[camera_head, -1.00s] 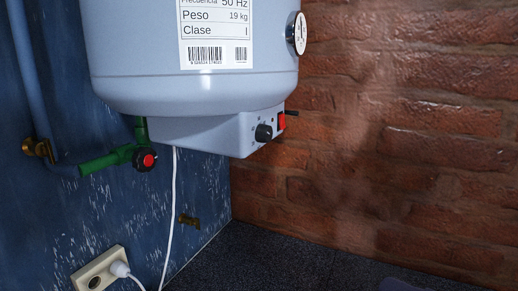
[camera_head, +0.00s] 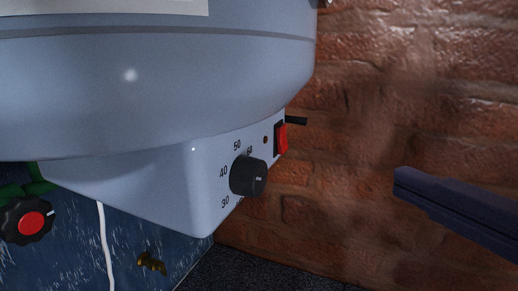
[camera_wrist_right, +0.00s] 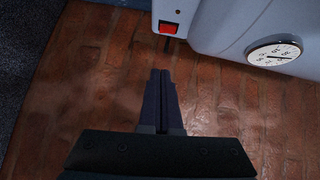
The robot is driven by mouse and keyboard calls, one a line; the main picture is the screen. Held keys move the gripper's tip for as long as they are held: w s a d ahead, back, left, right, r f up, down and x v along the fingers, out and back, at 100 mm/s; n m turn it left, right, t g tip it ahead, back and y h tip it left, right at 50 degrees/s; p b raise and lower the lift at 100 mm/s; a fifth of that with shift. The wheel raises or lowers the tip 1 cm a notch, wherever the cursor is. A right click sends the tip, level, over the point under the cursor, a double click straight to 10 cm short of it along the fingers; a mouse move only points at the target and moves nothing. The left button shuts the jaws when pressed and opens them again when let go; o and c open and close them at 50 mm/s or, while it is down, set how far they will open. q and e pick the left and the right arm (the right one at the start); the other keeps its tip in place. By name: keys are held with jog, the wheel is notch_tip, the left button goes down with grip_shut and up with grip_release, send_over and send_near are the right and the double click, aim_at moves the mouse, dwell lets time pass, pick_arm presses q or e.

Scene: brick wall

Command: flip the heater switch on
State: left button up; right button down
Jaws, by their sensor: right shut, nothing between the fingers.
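The heater (camera_head: 150,90) is a large pale blue-grey tank with a control box underneath. Its red switch (camera_head: 281,138) sits in a dark frame on the box's right part, beside the black dial (camera_head: 248,176). The red switch also shows at the top of the right wrist view (camera_wrist_right: 168,28). My right gripper (camera_head: 400,182) comes in from the right in the head view, dark, apart from the switch and to its right. In the right wrist view its two fingers (camera_wrist_right: 160,73) are together and empty, pointing toward the switch with a gap between. My left gripper is not in view.
A brick wall (camera_head: 420,90) stands behind and to the right. A green valve with a red-centred knob (camera_head: 31,222), a white cable (camera_head: 104,245) and a brass fitting (camera_head: 151,263) are at lower left. A round gauge (camera_wrist_right: 274,54) is on the tank. Space between gripper and switch is clear.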

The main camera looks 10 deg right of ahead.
jog(key=p, duration=0.3)
send_near(283, 139)
jog(key=w+d+f, duration=0.1)
jog(key=w+d, duration=0.3)
jog(key=w+a+p, duration=0.1)
jog(key=a, duration=0.1)
jog(key=w+a+f, duration=0.1)
jog(key=w+a, duration=0.1)
jog(key=shift+p, duration=0.4)
